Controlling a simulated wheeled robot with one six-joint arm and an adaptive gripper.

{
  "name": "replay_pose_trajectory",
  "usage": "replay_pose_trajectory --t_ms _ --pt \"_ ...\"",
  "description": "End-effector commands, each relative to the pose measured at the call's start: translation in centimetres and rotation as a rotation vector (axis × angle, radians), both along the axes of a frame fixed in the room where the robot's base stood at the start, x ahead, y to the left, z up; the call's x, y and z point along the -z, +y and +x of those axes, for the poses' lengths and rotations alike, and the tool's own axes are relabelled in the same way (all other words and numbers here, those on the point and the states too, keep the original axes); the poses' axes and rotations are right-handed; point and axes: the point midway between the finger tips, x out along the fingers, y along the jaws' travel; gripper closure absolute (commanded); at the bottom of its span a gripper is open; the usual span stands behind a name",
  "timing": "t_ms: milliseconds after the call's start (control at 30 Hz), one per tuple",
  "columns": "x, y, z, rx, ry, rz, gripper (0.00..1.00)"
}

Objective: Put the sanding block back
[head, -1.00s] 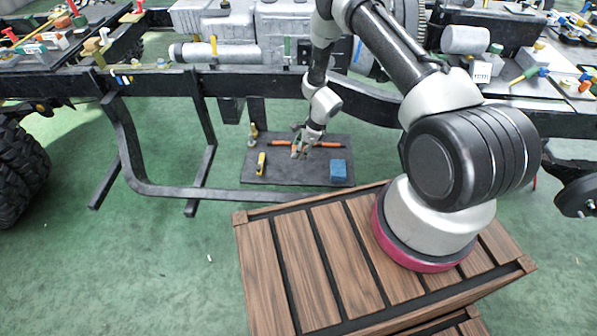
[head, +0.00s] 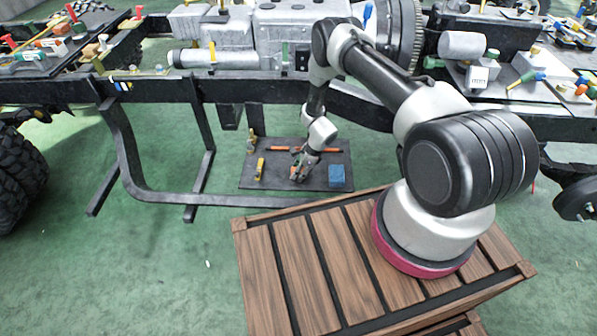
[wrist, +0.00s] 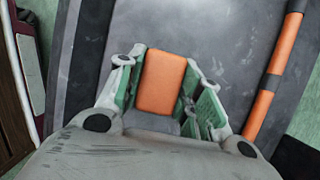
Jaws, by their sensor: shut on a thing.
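The sanding block, an orange block with a grey lower part (wrist: 163,82), sits between the green-padded fingers of my gripper (wrist: 160,98) in the wrist view. The gripper is shut on it. In the head view my gripper (head: 299,177) is low over the dark grey mat (head: 272,180) on the floor, near its front middle. The block is hard to make out in the head view. I cannot tell whether it touches the mat.
A long orange-and-dark tool (head: 280,149) lies across the back of the mat; it also shows in the wrist view (wrist: 288,52). A blue block (head: 337,175) lies right of my gripper, a yellow tool (head: 260,169) to its left. The dark vehicle frame (head: 240,90) runs above the mat's back.

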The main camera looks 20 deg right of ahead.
Motion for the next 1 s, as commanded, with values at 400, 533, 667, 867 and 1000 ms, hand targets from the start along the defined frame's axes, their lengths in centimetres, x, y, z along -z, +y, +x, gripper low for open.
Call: replay_pose_trajectory --t_ms 400,533,667,867,1000 --pt "0.1 0.0 0.0 0.0 0.0 0.0 0.43" --pt "-0.2 0.0 0.0 0.0 0.0 0.0 0.43" --pt "-1.8 -0.7 -0.1 0.003 -0.001 0.0 0.43" --pt "-6.0 -2.3 -0.6 0.003 -0.002 0.0 0.43" --pt "-8.7 -3.4 -1.0 0.002 -0.002 0.0 0.43"
